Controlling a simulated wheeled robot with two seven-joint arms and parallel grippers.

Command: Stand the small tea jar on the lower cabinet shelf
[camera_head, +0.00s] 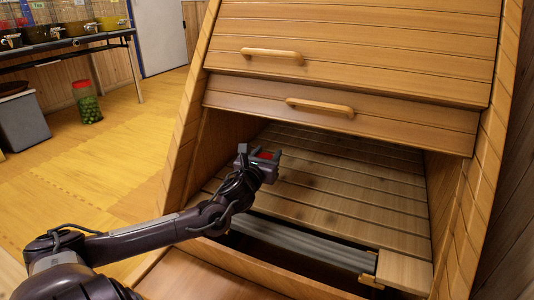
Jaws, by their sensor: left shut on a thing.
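My left gripper (262,160) reaches in from the lower left and is at the open lower part of the wooden cabinet. It is shut on a small red-topped thing, which I take to be the small tea jar (264,155); only its red top shows, and the gripper hides the rest. The lower cabinet shelf (350,185) is a bare surface of wooden slats behind and to the right of the gripper. I cannot tell whether the jar touches the shelf. My right gripper is not in view.
Two wooden fronts with handles (272,55) hang above the opening, between slanted side walls. A dark gap with grey rails (300,243) lies before the shelf. A red-lidded jar (87,103) stands on the floor at left, near a table (65,43) with several vessels and a grey bin (22,122).

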